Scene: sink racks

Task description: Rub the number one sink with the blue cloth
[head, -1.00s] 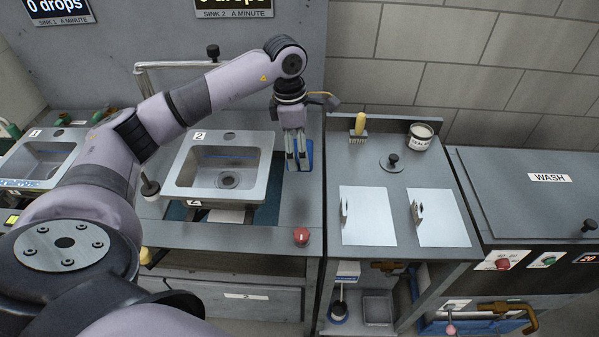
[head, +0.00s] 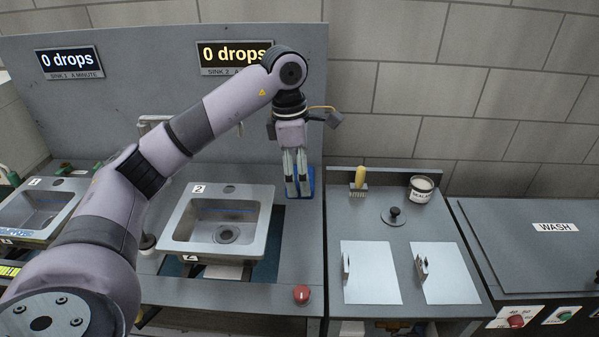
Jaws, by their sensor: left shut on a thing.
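The number one sink (head: 40,209), a grey basin labelled 1, is at the far left, partly cut off by the picture edge and by my arm. The blue cloth (head: 308,181) shows behind and beside the fingers of my left gripper (head: 297,193), right of the number two sink. My left gripper points down and is shut on the cloth. The fingers hide part of the cloth. My right gripper is not in view.
The number two sink (head: 258,206) lies between the cloth and the number one sink. A red button (head: 301,293) is on the front ledge. The right counter holds a brush (head: 359,178), a white pot (head: 421,189) and two pale plates (head: 370,275). The back panel (head: 150,80) rises behind.

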